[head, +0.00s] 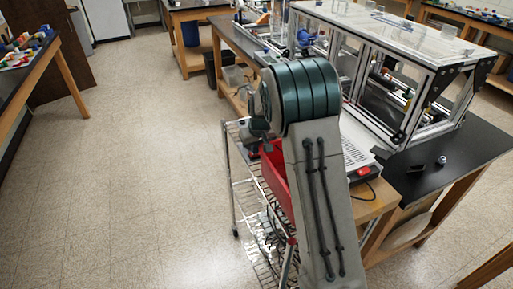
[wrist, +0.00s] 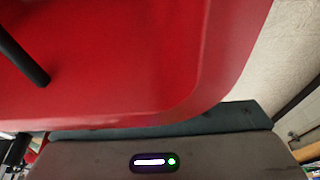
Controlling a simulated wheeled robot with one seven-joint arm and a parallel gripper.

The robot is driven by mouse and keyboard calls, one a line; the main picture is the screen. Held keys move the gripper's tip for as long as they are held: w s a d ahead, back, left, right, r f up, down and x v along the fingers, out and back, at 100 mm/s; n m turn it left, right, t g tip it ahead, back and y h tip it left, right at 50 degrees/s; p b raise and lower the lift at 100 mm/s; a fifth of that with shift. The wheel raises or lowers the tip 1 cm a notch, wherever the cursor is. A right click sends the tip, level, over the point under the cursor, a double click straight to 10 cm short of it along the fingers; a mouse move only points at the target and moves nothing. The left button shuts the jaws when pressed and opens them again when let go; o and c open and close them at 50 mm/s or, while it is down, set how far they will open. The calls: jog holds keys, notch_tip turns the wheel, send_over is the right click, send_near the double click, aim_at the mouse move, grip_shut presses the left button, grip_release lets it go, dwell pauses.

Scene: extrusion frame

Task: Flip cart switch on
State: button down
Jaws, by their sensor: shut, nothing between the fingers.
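The wire cart (head: 244,190) stands left of the workbench in the head view, partly hidden behind my arm. A red bin (head: 274,176) is on it, and its red wall (wrist: 130,60) fills the top of the wrist view at close range. No cart switch can be made out clearly. A dark oval panel (wrist: 154,162) with a lit white bar and a green light sits on a grey body below the red wall; I cannot tell what it belongs to. My gripper's fingers are hidden behind my arm in the head view and cannot be made out in the wrist view.
A framed enclosure (head: 405,75) stands on the workbench to the right. A red button (head: 362,171) is on a white unit in front of it. A dark rod (wrist: 25,58) crosses the wrist view's upper left. The tiled floor (head: 130,180) left of the cart is clear.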

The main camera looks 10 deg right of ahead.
notch_tip(320, 180, up, 5)
jog(key=p, duration=0.2)
jog(key=shift+p, duration=0.35)
jog(key=d+b+v, duration=0.1)
jog(key=b+v, duration=0.1)
jog(key=v, duration=0.6)
jog(key=shift+d+r, duration=0.4)
jog(key=shift+d, duration=0.05)
jog(key=shift+s+r, duration=0.1)
